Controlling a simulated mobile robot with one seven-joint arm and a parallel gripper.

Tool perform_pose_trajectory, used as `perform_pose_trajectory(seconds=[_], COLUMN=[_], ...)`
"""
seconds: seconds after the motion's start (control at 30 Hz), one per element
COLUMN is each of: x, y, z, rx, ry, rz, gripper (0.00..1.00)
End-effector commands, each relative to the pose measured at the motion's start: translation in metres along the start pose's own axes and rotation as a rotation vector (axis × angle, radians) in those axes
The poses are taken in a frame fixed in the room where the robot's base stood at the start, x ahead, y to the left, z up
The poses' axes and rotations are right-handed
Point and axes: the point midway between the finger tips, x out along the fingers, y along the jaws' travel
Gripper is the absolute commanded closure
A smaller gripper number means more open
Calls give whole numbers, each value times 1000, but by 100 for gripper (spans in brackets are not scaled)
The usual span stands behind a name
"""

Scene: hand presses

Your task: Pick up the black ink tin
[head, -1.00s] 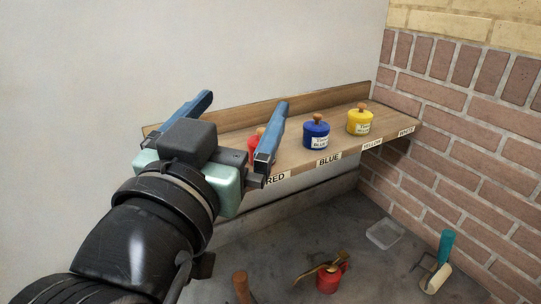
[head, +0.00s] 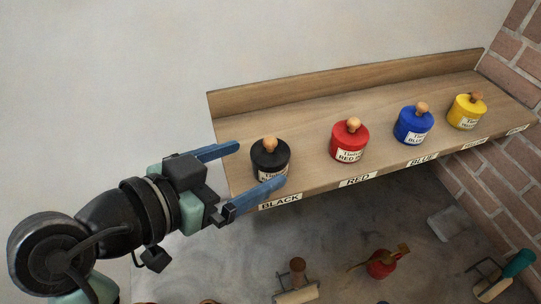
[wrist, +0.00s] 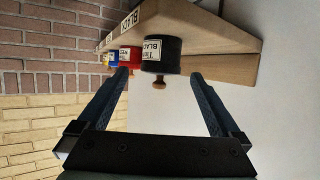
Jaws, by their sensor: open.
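The black ink tin (head: 270,160), with a round wooden knob on its lid and a pale label, stands upright on the wooden shelf (head: 300,182) above the BLACK tag. My gripper (head: 262,166) is open, its two blue fingers reaching in from the left. In the head view one finger points behind the tin and the other passes in front of its lower edge. In the wrist view the black tin (wrist: 162,54) shows upside down, centred between and beyond the fingertips. I cannot tell whether a finger touches it.
The red tin (head: 349,142), blue tin (head: 413,127) and yellow tin (head: 467,112) stand to the right along the shelf. The shelf has a raised back board (head: 300,92). Below lie a roller (head: 297,284) and a red oil can (head: 381,264).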

Motion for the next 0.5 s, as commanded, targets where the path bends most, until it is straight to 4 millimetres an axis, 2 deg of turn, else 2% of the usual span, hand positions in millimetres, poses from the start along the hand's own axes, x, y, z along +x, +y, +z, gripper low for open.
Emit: perform_pose_trajectory(seconds=[0.17, 0.3, 0.5], x=[13, 35, 54], y=[0, 1, 0], z=[-5, -10, -6], rx=[0, -1, 0], ry=[-1, -1, 0], rz=[2, 4, 0], gripper=[0, 0, 0])
